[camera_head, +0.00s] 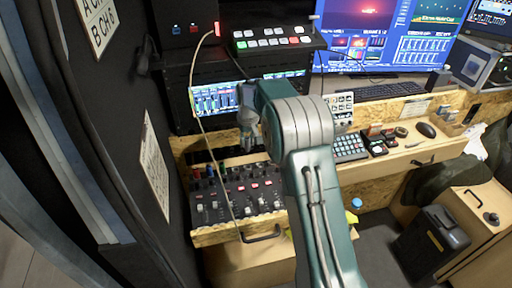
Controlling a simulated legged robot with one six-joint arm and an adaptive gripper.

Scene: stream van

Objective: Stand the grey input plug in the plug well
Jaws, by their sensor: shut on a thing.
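My gripper (249,138) hangs fingers down above the back of an open drawer, left of my teal and grey arm. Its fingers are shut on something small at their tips. I take this to be the grey input plug, but the fingers and the small size hide its shape and tilt. I cannot make out the plug well for certain.
A thin pale cable (207,135) runs from a red-lit connector (217,28) down across the drawer. A switcher (274,40) sits above on a black rack. A keypad (349,147) and mouse (426,130) lie on the desk to the right. A dark wall panel stands close on the left.

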